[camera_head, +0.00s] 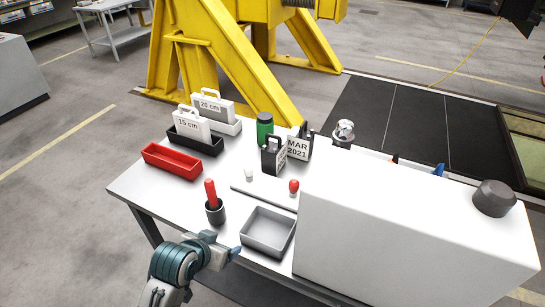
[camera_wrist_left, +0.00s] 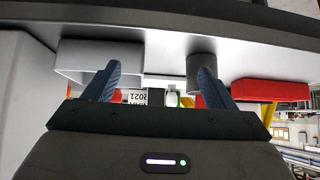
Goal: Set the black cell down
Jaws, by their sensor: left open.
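The black cell (camera_head: 272,157), a small dark block with a handle on top, stands upright on the white table. It is beside a dark-handled block (camera_head: 299,149) labelled "MAR 2021". My left gripper (camera_head: 237,252) is low in the head view, at the table's front edge, apart from the cell. In the left wrist view its two blue fingers (camera_wrist_left: 158,76) are spread with nothing between them. My right gripper is not in view.
A grey tray (camera_head: 268,231) and a dark cup (camera_head: 215,212) with a red-handled tool are near my left gripper. Red (camera_head: 171,162) and black (camera_head: 195,141) bins stand at left. A large white box (camera_head: 410,240) blocks the right.

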